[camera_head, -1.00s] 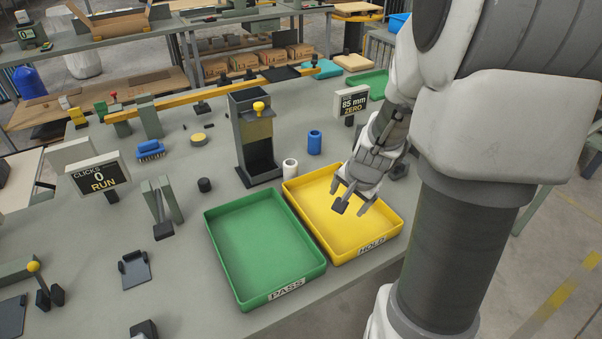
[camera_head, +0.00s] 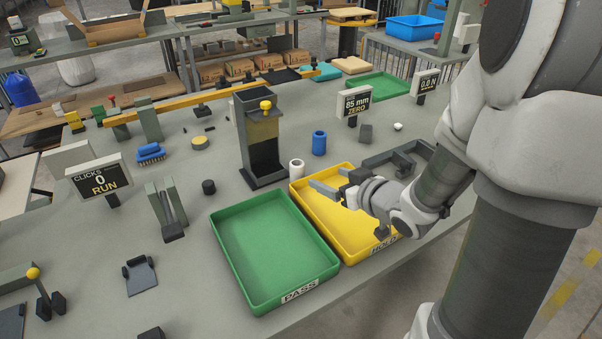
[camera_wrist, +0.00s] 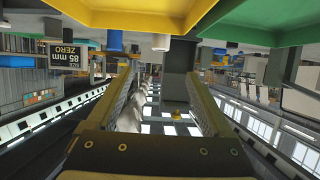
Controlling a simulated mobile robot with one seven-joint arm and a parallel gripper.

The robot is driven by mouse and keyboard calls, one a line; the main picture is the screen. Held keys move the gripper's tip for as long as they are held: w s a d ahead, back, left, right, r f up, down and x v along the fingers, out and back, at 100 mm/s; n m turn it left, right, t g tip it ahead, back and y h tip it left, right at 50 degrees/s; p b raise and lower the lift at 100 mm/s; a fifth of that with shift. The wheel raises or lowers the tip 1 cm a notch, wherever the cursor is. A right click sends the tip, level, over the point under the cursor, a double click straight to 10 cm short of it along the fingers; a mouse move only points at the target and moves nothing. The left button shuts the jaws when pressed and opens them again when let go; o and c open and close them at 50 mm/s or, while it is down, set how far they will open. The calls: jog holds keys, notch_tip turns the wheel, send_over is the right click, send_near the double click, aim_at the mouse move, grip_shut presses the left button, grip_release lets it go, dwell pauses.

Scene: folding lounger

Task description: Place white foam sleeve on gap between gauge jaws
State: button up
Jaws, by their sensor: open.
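The white foam sleeve (camera_head: 297,169) stands upright on the bench behind the corner where the green and yellow trays meet. It also shows at the top of the upside-down wrist view (camera_wrist: 161,43), between the lines of my fingers but beyond them. My gripper (camera_head: 328,179) is open and empty, lying roughly level over the yellow tray, its fingers pointing left near the sleeve and apart from it. Two grey upright blocks on the left end of a long yellow beam (camera_head: 215,97) look like gauge jaws (camera_head: 148,119); I cannot be certain.
A blue sleeve (camera_head: 319,143) stands behind the white one. A tall grey dispenser (camera_head: 245,140) stands to its left. The green PASS tray (camera_head: 300,293) and yellow HOLD tray (camera_head: 350,258) are in front. A sign reading 85 mm ZERO (camera_head: 357,102) stands behind.

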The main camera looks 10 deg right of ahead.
aim_at(300, 165)
jog(key=b+x, duration=0.1)
jog(key=x, duration=1)
jog(key=shift+s+f, duration=0.1)
jog(key=shift+b+x, duration=0.65)
jog(key=shift+x, duration=2.25)
jog(key=shift+s+a, duration=0.1)
grip_shut()
